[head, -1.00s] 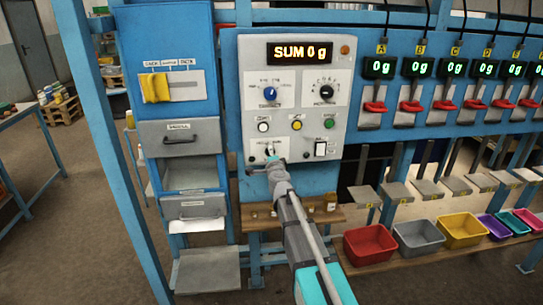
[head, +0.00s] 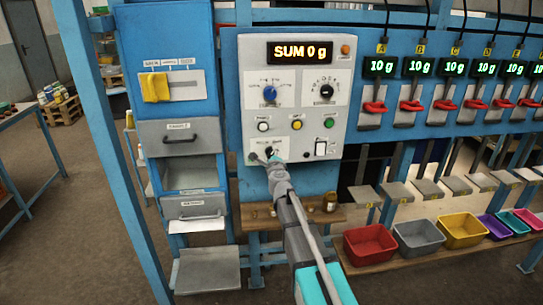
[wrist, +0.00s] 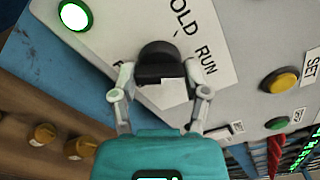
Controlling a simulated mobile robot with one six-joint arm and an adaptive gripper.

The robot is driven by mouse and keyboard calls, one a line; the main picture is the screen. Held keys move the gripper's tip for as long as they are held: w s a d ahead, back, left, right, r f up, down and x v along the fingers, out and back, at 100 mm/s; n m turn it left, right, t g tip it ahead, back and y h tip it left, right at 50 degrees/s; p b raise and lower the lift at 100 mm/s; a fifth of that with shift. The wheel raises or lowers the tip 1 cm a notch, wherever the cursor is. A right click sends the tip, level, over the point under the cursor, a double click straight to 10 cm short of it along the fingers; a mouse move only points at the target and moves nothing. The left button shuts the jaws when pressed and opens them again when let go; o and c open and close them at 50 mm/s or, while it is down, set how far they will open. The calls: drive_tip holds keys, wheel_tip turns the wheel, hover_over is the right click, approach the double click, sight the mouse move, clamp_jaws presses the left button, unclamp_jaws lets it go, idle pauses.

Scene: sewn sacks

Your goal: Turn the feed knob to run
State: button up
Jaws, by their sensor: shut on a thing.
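The feed knob (wrist: 158,60) is black and sits between the label HOLD, cut off at the top, and the label RUN (wrist: 208,60) to its right in the wrist view. My gripper (wrist: 160,72) is shut on the knob, one finger on each side. In the wrist view the knob's grip bar lies roughly crosswise; I cannot tell which label it points to. In the head view my gripper (head: 268,158) is at the lower left of the grey panel (head: 346,100) and partly hides the knob (head: 269,151).
The panel also has a blue knob (head: 270,94), a black knob (head: 326,91), several buttons and a rocker switch (head: 320,148). A small shelf (head: 258,224) is below. Coloured bins (head: 369,245) stand at the right. The SUM display (head: 299,51) reads 0 g.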

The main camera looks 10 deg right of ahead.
idle(0.3)
drive_tip(key=o, duration=1.2)
drive_tip(key=shift+c, duration=0.2)
drive_tip(key=shift+s, duration=0.1)
drive_tip(key=s, duration=1.1)
drive_tip(key=shift+s, duration=0.4)
